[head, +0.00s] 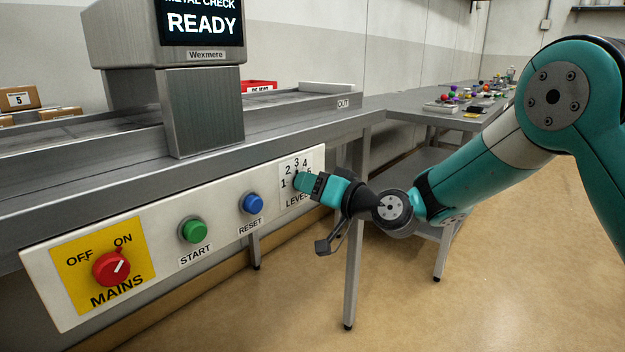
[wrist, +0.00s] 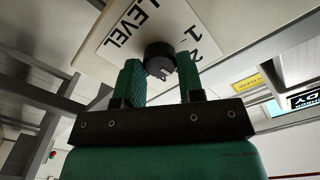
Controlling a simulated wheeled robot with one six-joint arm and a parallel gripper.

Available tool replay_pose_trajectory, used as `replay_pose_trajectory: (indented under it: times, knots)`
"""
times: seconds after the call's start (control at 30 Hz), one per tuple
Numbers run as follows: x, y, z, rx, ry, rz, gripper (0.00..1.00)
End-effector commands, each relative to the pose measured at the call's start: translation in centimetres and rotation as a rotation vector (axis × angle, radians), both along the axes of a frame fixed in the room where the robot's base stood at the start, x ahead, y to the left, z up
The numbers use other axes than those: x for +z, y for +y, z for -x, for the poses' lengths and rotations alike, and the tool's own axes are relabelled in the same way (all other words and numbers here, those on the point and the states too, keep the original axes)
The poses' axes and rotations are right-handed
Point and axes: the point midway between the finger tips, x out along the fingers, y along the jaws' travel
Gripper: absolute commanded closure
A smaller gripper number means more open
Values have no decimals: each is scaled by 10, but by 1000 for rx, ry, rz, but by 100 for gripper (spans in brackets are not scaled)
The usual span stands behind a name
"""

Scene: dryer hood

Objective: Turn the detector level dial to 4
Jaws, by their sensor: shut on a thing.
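The level dial (wrist: 160,57) is a small black knob on a white plate marked LEVEL, seen in the wrist view. In the head view the plate (head: 287,165) is at the right end of the control panel, with numbers 1 to 4 showing and 5 partly covered. My gripper (head: 303,181) is at the plate and hides most of the dial there. In the wrist view its two green fingers (wrist: 160,78) are on either side of the dial, shut on it. I cannot tell which number the dial points to.
The panel also carries a blue RESET button (head: 253,204), a green START button (head: 193,230) and a red MAINS switch (head: 111,268) turned toward ON. The screen (head: 203,22) above reads READY. A table (head: 440,114) with small items stands behind. The floor in front is clear.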

Motion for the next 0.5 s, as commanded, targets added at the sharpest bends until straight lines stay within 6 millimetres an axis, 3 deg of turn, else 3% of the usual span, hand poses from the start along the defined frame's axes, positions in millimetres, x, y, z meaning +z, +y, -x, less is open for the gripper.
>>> replay_pose_trajectory:
  times: [0.5]
  knots:
    - [2,0,1,2,384,-294,88]
